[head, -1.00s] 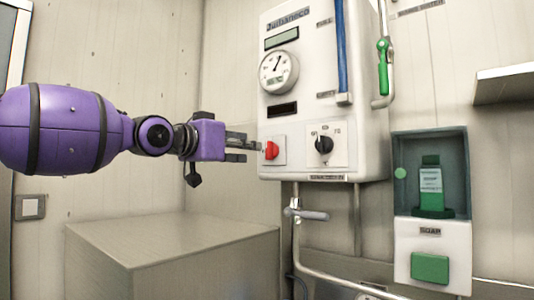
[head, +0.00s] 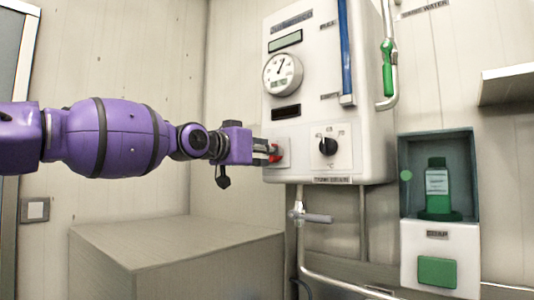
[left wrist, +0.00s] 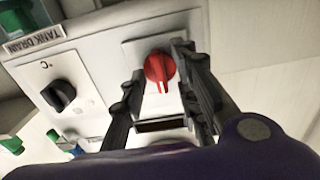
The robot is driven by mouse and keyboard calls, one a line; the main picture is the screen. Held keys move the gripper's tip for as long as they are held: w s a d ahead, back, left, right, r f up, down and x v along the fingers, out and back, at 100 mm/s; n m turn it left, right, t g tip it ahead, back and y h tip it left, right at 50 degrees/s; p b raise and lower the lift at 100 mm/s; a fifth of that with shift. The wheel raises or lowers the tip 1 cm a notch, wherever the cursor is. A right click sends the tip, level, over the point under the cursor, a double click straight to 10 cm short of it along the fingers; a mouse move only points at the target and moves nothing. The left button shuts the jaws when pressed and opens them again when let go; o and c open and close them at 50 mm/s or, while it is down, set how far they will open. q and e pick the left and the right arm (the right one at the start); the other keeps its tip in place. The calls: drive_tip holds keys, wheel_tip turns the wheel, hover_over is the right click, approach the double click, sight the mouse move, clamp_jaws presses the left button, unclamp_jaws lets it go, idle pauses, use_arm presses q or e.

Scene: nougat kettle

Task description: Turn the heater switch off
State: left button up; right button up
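The heater box (head: 355,95) is a white wall unit with a gauge, a display and two knobs. The red switch (head: 276,153) sits at its lower left. In the left wrist view the red switch (left wrist: 160,68) shows as a round knob with a raised ridge, on a pale plate. My left gripper (head: 268,151) is at the red switch. In the left wrist view its two fingers (left wrist: 160,85) stand apart on either side of the knob. I cannot tell whether they touch it. My right gripper is not in view.
A black knob (head: 328,146) is right of the red switch. A metal valve pipe (head: 310,217) hangs below the box. A grey block (head: 175,250) stands below my left arm. A soap niche (head: 437,175) is at right.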

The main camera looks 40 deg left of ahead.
use_arm(q)
clamp_jaws()
drive_tip(key=n+b, duration=0.4)
drive_tip(key=n, duration=1.3)
drive_tip(key=shift+a+f+n+b, duration=0.1)
drive_tip(key=shift+n+b, duration=0.25)
drive_tip(key=shift+n, duration=0.05)
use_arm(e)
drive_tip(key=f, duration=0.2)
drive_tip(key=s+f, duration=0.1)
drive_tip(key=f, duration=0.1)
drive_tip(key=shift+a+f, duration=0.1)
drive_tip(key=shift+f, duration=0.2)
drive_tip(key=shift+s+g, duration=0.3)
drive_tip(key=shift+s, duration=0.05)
